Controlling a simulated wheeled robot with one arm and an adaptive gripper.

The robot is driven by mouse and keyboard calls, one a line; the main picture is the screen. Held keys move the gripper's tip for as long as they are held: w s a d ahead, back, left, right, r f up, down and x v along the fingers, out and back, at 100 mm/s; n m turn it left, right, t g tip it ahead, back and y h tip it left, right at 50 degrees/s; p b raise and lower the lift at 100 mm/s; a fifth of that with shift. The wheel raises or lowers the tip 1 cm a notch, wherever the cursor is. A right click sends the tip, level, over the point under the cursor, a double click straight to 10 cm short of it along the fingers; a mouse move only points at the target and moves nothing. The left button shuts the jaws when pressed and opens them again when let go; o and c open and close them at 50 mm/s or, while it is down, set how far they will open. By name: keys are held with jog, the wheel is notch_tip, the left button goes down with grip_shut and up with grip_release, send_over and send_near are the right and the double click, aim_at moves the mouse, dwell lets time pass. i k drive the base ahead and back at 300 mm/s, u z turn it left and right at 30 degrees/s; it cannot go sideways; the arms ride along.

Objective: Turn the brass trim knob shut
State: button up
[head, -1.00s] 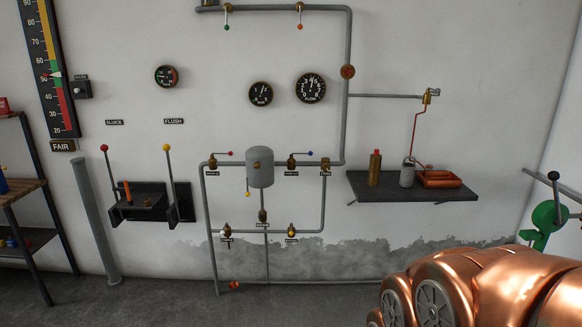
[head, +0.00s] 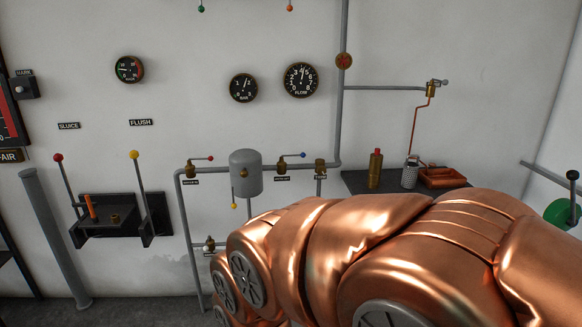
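Brass fittings sit on the grey pipework on the wall, and their small labels are too blurred to read, so I cannot tell for sure which is the trim knob. One brass fitting (head: 320,167) without a coloured lever is right of the grey tank (head: 246,172). Another brass valve (head: 209,244) is low on the left pipe, just left of my copper arm. The other low fittings seen earlier are hidden behind my arm. My gripper does not show; only arm links cross the lower right and centre.
A dark shelf (head: 352,184) at right holds a brass bottle (head: 375,168), a perforated can (head: 410,172) and an orange tray (head: 443,177). A lever box (head: 105,226) is at left. A green machine (head: 560,213) stands at far right.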

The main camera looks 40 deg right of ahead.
aim_at(321, 170)
jog(key=z, duration=0.4)
jog(key=i, duration=1.05)
jog(key=z, duration=0.6)
